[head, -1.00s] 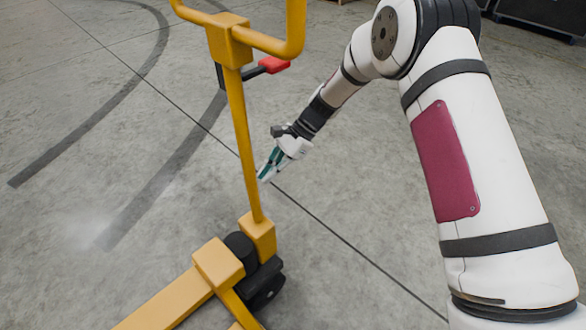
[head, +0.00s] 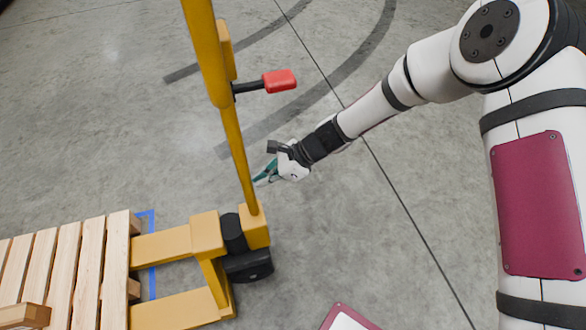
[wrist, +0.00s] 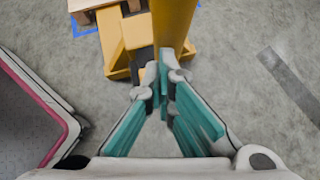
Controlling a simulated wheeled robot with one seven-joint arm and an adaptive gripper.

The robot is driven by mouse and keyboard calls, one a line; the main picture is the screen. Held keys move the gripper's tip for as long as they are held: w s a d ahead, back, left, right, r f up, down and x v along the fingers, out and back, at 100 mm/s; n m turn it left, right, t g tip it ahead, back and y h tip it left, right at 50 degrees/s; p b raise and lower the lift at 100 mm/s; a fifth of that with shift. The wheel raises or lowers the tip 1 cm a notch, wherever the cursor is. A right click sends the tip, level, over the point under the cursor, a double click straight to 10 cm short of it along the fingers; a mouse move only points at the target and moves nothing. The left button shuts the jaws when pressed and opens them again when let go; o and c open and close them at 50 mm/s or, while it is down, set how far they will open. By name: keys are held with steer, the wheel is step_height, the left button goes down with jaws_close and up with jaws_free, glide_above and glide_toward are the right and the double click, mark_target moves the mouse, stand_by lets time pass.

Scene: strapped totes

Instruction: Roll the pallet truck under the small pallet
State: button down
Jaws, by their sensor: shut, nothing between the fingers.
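The yellow pallet truck (head: 203,230) stands on the floor at lower left in the head view, its handle column rising to the top edge. Its two forks (head: 165,242) point left, and their far ends are hidden at the wooden pallet (head: 68,265). A red-tipped lever (head: 280,80) sticks out from the handle. My gripper (head: 258,182) is shut and empty beside the lower part of the handle column. In the wrist view the fingertips (wrist: 165,72) are close to the yellow column (wrist: 172,25); I cannot tell whether they touch it.
Blue tape (head: 152,270) marks the floor around the pallet's near edge. A small wooden block (head: 24,315) lies on the pallet slats. Dark curved stripes mark the floor behind.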

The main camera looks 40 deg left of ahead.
steer(key=s+a+p, duration=0.1)
steer(key=s+a, duration=0.9)
steer(key=s, duration=0.3)
steer(key=s+a+p, duration=0.1)
steer(key=s+a, duration=1)
steer(key=s, duration=0.3)
steer(key=shift+s+a+p, duration=0.25)
steer(key=shift+p, duration=0.15)
